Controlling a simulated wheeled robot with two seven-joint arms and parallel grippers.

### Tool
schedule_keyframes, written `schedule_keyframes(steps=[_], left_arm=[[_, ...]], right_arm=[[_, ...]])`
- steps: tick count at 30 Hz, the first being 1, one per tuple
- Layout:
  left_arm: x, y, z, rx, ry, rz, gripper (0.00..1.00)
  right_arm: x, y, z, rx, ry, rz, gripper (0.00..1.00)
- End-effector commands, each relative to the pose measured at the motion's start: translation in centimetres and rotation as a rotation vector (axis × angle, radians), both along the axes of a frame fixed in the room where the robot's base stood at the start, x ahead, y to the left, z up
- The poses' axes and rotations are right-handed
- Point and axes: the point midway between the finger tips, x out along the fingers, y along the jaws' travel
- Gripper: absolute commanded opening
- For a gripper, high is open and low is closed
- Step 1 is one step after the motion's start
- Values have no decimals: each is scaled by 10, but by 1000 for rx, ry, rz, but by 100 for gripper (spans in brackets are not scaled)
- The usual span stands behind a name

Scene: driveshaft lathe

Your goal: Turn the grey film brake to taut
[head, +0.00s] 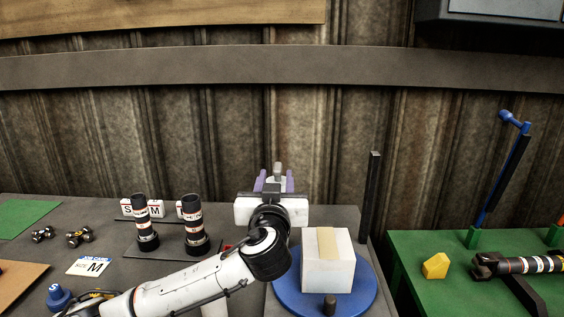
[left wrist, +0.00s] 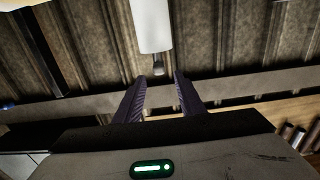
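A small grey knob, which I take as the film brake (head: 278,169), shows in the head view between my left gripper's purple fingers, on top of a pale body. In the left wrist view the grey knob (left wrist: 158,68) sits at the end of a white cylinder (left wrist: 151,25), just beyond the fingertips. My left gripper (head: 275,180) is open, and its fingers also show apart in the left wrist view (left wrist: 160,82). I see no contact with the knob. Most of the body under it is hidden behind my gripper in the head view. My right gripper is out of view.
A white box (head: 341,262) with a tan strip stands on a blue turntable (head: 290,300), close right of my left arm. A dark post (head: 373,200) rises behind it. A green table (head: 425,300) is at right.

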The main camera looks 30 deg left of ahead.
Motion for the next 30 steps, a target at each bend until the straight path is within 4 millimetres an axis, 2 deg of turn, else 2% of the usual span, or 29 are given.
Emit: schedule_keyframes(steps=[6,10,15,23,24,26,30], left_arm=[[36,23,4,2,-1,3,36],[51,31,3,1,-1,1,36],[61,37,1,-1,-1,-1,36],[62,38,0,-1,-1,-1,36],[62,38,0,-1,-1,-1,34],[62,38,0,-1,-1,-1,24],[62,38,0,-1,-1,-1,0]], right_arm=[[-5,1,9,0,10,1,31],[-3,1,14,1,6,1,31],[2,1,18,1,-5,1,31],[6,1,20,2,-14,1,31],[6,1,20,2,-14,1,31],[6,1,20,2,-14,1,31],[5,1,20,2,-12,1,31]])
